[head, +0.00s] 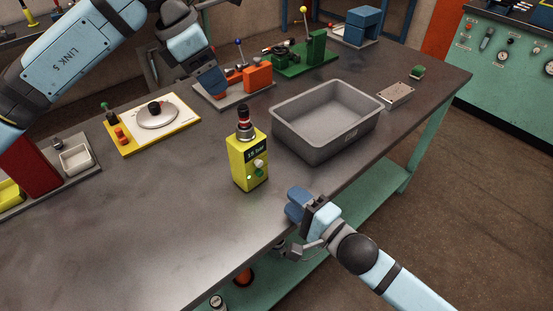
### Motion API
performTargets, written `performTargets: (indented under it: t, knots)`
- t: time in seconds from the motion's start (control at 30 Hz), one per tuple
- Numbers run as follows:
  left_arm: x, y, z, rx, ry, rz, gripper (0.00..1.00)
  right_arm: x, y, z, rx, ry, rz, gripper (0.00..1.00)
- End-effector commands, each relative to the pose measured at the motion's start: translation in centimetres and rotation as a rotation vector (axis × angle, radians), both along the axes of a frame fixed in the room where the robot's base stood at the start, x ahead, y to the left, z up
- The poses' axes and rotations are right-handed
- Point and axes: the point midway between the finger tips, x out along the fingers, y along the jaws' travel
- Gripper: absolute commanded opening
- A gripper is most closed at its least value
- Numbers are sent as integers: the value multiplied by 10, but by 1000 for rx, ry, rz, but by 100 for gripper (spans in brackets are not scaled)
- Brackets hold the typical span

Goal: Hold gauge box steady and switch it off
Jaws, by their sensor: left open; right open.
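The gauge box (249,164) is a yellow upright box on the grey table, near the middle of the head view. Its front has a dark display reading what looks like "35 bar", with a pale knob and a green button below. A black and red fitting (244,118) stands on its top. My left gripper (211,82) is open, above and behind the box, apart from it. My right gripper (296,207) is open near the table's front edge, to the right of the box and lower in the picture, apart from it.
A grey bin (322,128) stands just right of the box. Behind are a yellow-edged board with a round disc (156,115), an orange clamp fixture (257,76) and a green fixture (313,49). The table left and in front of the box is clear.

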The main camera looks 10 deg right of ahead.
Motion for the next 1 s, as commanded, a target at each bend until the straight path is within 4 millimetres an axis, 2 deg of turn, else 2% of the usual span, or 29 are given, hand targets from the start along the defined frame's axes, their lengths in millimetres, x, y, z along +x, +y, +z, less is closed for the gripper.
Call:
performTargets:
  t: [0.17,0.6,0.8,1.0]
  knots:
    - [2,-8,-22,1,4,0,68,0,0,0,1,1,0,43]
    - [9,-40,-99,0,3,-1,68,0,0,0,0,0,-1,43]
    - [12,-48,-119,0,1,1,68,0,0,0,0,0,-1,43]
    - [12,-50,-124,0,1,-1,68,0,0,0,0,0,-1,43]
